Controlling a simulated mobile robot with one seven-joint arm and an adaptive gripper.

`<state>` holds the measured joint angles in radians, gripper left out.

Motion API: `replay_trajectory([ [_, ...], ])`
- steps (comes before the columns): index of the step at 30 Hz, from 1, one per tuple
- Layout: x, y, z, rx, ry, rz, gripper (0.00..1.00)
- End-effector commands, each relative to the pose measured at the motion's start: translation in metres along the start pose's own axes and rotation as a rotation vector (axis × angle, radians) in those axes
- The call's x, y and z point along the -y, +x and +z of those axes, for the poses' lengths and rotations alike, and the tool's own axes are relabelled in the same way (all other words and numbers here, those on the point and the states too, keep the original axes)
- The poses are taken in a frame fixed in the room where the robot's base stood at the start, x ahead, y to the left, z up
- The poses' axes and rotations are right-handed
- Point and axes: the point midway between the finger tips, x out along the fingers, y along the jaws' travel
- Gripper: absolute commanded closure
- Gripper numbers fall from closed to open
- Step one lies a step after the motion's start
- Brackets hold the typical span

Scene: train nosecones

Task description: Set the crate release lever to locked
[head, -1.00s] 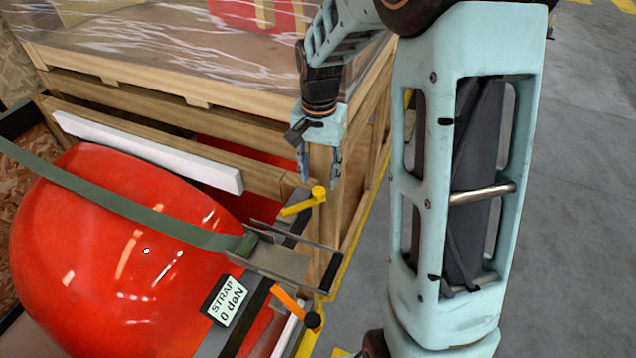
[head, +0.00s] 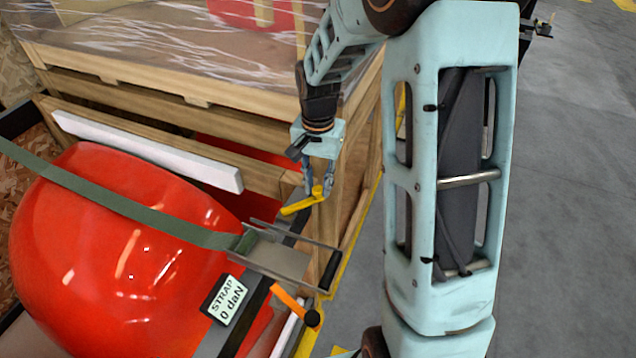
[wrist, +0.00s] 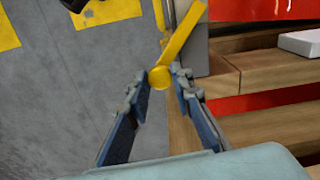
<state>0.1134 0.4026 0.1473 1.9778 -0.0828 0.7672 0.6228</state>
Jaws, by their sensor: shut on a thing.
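A yellow lever (head: 297,208) with a round knob sits at the near corner of the wooden crate (head: 170,107). In the head view its bar slopes down to the left from the knob. My gripper (head: 318,189) points down over the knob, with a finger on each side. In the wrist view, the fingertips (wrist: 162,75) are closed on the yellow knob, and the lever's bar (wrist: 184,32) runs up and to the right from it. No marking for locked is readable near the lever.
A red nosecone (head: 110,260) lies at left under a green strap (head: 130,208). A metal bracket (head: 275,258), an orange lever (head: 290,302) and a "STRAP 0 daN" display (head: 226,300) are close below the yellow lever. Grey floor (head: 570,170) is clear at right.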

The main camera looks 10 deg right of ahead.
Motion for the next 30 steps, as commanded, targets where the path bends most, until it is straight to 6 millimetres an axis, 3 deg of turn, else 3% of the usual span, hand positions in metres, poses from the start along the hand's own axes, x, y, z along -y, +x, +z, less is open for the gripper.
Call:
replay_trajectory([
  [17,-0.005,0.001,0.005,-0.002,0.079,0.0,1.0],
  [30,-0.02,0.0,0.033,-0.002,0.436,-0.001,1.0],
])
